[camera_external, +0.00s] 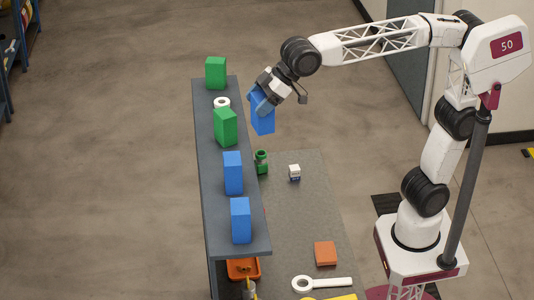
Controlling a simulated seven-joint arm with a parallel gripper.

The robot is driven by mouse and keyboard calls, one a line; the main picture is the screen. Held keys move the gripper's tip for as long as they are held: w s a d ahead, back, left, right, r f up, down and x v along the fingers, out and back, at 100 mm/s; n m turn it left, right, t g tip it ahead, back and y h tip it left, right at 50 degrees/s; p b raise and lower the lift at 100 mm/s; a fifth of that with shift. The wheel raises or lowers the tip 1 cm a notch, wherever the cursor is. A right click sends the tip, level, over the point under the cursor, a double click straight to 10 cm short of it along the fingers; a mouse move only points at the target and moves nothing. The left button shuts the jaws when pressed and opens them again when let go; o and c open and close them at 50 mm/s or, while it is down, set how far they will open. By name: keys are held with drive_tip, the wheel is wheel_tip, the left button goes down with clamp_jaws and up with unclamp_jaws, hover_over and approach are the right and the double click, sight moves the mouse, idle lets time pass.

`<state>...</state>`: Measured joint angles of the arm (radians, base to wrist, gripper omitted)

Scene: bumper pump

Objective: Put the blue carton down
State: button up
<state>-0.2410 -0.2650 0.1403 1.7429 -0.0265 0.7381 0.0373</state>
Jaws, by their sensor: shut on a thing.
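The blue carton (263,122) hangs in my gripper (262,102), which is shut on its upper part. The carton is slightly tilted and appears beside the right edge of the raised grey shelf (205,180), over the lower grey table (310,220). Its underside is not visible, so its exact height is unclear. Two other blue cartons stand upright on the near half of the shelf, one at the middle (233,173) and one near the front (241,220).
Two green cartons stand on the shelf, one far (216,73) and one nearer (226,127), with a white roll (222,103) between them. The lower table holds a green cup (261,162), a small white box (295,173), an orange block (325,253) and a white ring-ended tool (321,283).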

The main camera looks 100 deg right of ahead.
drive_tip(key=w+d+r+m+h, duration=0.1)
drive_tip(key=w+d+r, duration=0.15)
drive_tip(key=d, duration=0.75)
drive_tip(key=w+d+r+m+h, duration=0.15)
drive_tip(key=w+d, duration=0.25)
drive_tip(key=d, duration=0.6)
drive_tip(key=w+d+r+m+h, duration=0.1)
drive_tip(key=w+d+r+m, duration=0.15)
drive_tip(key=d, duration=0.75)
drive_tip(key=s+d+r+m+h, duration=0.1)
drive_tip(key=d+r+m+h, duration=0.15)
drive_tip(key=d, duration=2.45)
drive_tip(key=s+d+f+m+g, duration=0.1)
drive_tip(key=d+f, duration=0.6)
drive_tip(key=f, duration=0.3)
drive_tip(key=s+d+f, duration=0.2)
drive_tip(key=d+f, duration=0.4)
drive_tip(key=f, duration=0.4)
drive_tip(key=s+d+f, duration=0.2)
drive_tip(key=s+f, duration=0.1)
drive_tip(key=f, duration=0.6)
drive_tip(key=s+d+f+m+h, duration=0.1)
drive_tip(key=s+d+f, duration=0.2)
drive_tip(key=f, duration=0.7)
drive_tip(key=s+d+f+m+g, duration=0.1)
drive_tip(key=s+d+f, duration=0.1)
drive_tip(key=f, duration=0.8)
drive_tip(key=shift+s+d+h, duration=0.15)
drive_tip(key=shift+s+h, duration=0.15)
drive_tip(key=shift+s, duration=0.6)
